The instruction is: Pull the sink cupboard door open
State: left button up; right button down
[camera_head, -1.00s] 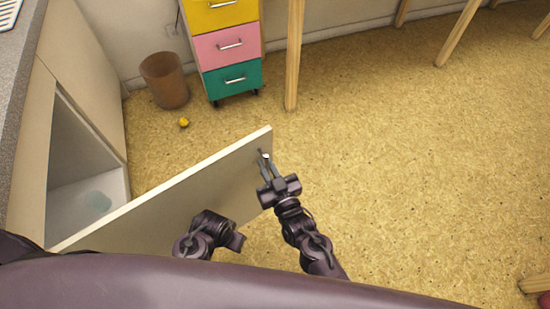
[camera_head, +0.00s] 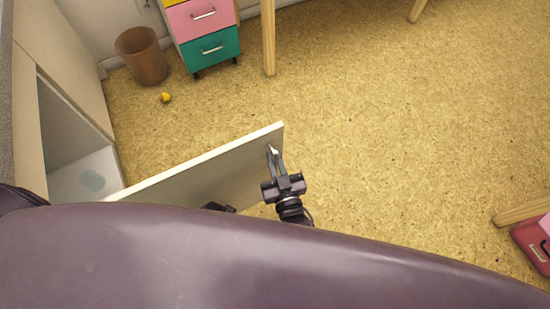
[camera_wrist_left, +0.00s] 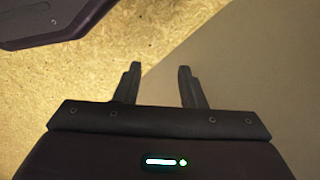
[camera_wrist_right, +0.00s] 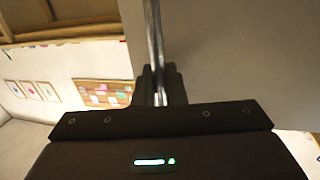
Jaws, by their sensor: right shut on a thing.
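The sink cupboard door (camera_head: 205,178) stands swung wide open from the cupboard, whose pale interior (camera_head: 88,177) shows at the left of the head view. My right gripper (camera_head: 273,155) is at the door's free end, shut on the metal door handle (camera_wrist_right: 153,45). In the right wrist view the handle bar runs between the fingers (camera_wrist_right: 158,88), and the door face (camera_wrist_right: 230,50) fills the upper right. My left gripper (camera_wrist_left: 157,84) is open and empty in its wrist view, near a plain pale surface; in the head view only a dark bit of that arm shows.
A brown bin (camera_head: 142,56) and a drawer unit (camera_head: 212,48) stand along the back wall. A small yellow object (camera_head: 165,97) lies on the floor near the bin. Wooden legs (camera_head: 268,40) stand at the back. A red object (camera_head: 535,245) is at the right. The middle floor is clear.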

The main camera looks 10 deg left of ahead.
jog(key=c, duration=1.6)
grip_release()
jog(key=shift+o, duration=0.2)
